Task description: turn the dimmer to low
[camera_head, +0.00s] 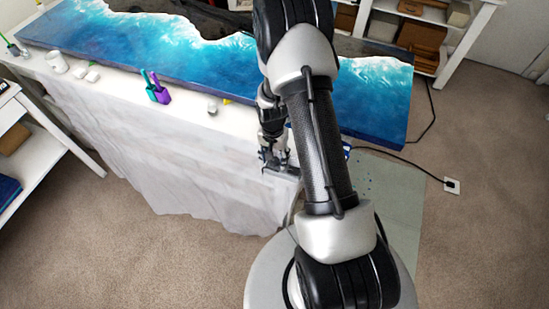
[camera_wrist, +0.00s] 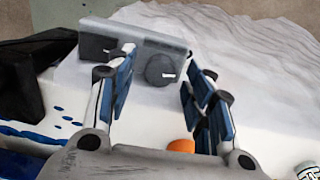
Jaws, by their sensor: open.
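The dimmer is a grey box (camera_wrist: 138,36) at the white table's edge in the wrist view. Its round dark knob (camera_wrist: 160,68) carries a short white mark, lying nearly horizontal. A second dark control with a small white mark (camera_wrist: 98,47) sits left of the knob, partly behind a finger. My gripper (camera_wrist: 158,66) is open, its blue-padded fingers on either side of the knob in the picture. I cannot tell whether they touch it. In the head view my gripper (camera_head: 278,160) is at the table's front edge, and the dimmer is mostly hidden there.
A blue resin slab (camera_head: 215,50) covers much of the table. Purple (camera_head: 162,95) and teal (camera_head: 147,86) containers and a white cup (camera_head: 56,62) stand along its front edge. An orange item (camera_wrist: 182,146) lies near my fingers. A white cloth (camera_head: 170,150) hangs down the front.

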